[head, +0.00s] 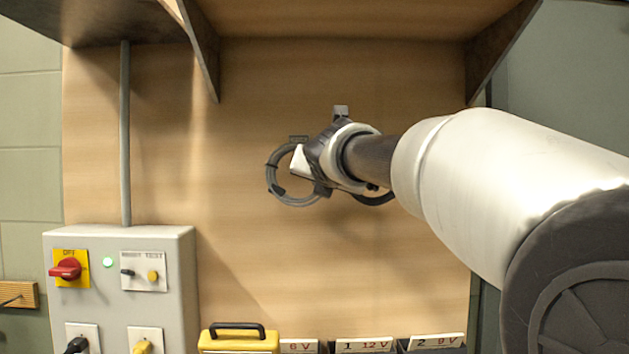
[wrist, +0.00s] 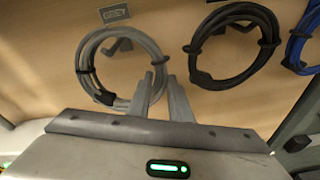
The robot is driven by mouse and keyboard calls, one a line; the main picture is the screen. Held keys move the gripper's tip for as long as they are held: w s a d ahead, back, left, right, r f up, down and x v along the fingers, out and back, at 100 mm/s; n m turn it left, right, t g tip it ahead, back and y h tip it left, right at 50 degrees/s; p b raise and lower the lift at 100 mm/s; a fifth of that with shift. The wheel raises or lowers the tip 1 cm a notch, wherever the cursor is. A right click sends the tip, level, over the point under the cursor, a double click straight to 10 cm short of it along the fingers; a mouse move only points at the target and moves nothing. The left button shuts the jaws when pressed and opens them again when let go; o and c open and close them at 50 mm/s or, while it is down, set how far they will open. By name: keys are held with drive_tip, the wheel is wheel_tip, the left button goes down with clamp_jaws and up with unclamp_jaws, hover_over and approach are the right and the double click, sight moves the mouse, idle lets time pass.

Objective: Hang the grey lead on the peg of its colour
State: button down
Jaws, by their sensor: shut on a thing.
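The grey lead (wrist: 84,62) is a round coil with dark ties. My gripper (wrist: 160,85) is shut on its lower right side in the wrist view. In the head view the grey lead (head: 271,185) shows at the left of my gripper (head: 300,165), in front of the wooden board. A dark peg (wrist: 121,46) under a small grey label (wrist: 115,12) shows within the coil's loop in the wrist view. I cannot tell whether the coil's top bears on this peg or is just in front of it.
A black lead (wrist: 240,75) hangs close to the right of my gripper, with a blue lead (wrist: 297,45) beyond it. A grey switch box (head: 120,245) stands at the left. A yellow case (head: 238,343) and labelled bins (head: 365,346) line the bottom. A shelf (head: 340,18) overhangs the board.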

idle(0.4)
drive_tip(key=c, duration=1.5)
unclamp_jaws()
drive_tip(key=shift+c, duration=0.2)
drive_tip(key=v, duration=1.7)
drive_tip(key=s+d+f+m+g+h+p, duration=0.15)
drive_tip(key=s+d+f+m, duration=0.25)
drive_tip(key=f+m, duration=0.4)
drive_tip(key=s+d+f+m+g+p, duration=0.1)
drive_tip(key=s+d+f+m+g, duration=0.25)
drive_tip(key=f+m, duration=0.4)
drive_tip(key=s+d+f+m+g+y+p, duration=0.1)
drive_tip(key=s+f+m+g, duration=0.4)
drive_tip(key=s+f+m, duration=0.9)
wheel_tip(320, 180, down, 3)
drive_tip(key=d+m+p, duration=0.1)
drive_tip(key=m, duration=0.2)
drive_tip(key=shift+r+y, duration=0.2)
drive_tip(key=shift+y, duration=0.05)
